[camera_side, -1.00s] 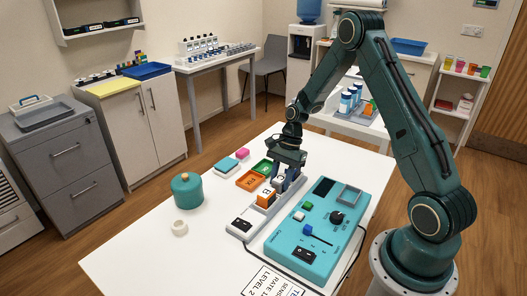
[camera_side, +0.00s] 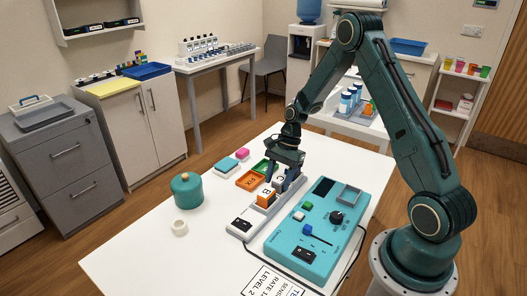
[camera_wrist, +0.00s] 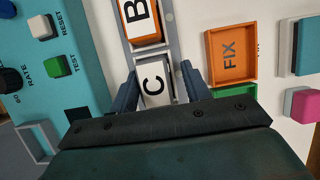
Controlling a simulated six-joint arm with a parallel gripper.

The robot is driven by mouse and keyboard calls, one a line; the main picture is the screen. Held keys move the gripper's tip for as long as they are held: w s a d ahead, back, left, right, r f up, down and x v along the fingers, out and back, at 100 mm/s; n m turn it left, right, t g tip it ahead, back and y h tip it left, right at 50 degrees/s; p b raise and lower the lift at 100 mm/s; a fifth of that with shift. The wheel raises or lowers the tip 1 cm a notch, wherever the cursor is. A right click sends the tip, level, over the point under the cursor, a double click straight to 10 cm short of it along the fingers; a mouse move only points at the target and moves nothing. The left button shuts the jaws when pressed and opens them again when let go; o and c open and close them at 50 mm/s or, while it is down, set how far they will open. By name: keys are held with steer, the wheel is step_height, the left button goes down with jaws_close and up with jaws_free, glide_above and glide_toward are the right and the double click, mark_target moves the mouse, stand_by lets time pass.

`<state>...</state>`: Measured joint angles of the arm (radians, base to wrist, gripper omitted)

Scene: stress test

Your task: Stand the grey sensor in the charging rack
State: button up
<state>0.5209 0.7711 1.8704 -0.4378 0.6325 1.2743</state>
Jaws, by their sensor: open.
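A light grey sensor block marked C (camera_wrist: 152,86) sits in the grey charging rack (camera_wrist: 129,50), seen from above in the wrist view. My gripper (camera_wrist: 160,90) is open, with one finger on each side of the block. In the side view my gripper (camera_side: 285,184) is low over the far part of the rack (camera_side: 262,211), and its fingers largely hide the grey block. An orange block marked B (camera_side: 266,197) stands in the neighbouring slot; it also shows in the wrist view (camera_wrist: 143,22).
A teal control box (camera_side: 319,238) with knobs and buttons lies right of the rack. An orange FIX tray (camera_side: 251,180) and a green tray (camera_side: 263,166) lie left of it. A teal canister (camera_side: 187,191) and white ring (camera_side: 180,228) stand further left, with clear table around.

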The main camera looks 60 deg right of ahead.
steer(key=shift+s+f, duration=0.5)
steer(key=shift+s, duration=0.05)
steer(key=shift+r, duration=0.5)
steer(key=v, duration=1.2)
steer(key=shift+w, duration=0.4)
steer(key=shift+r, duration=0.1)
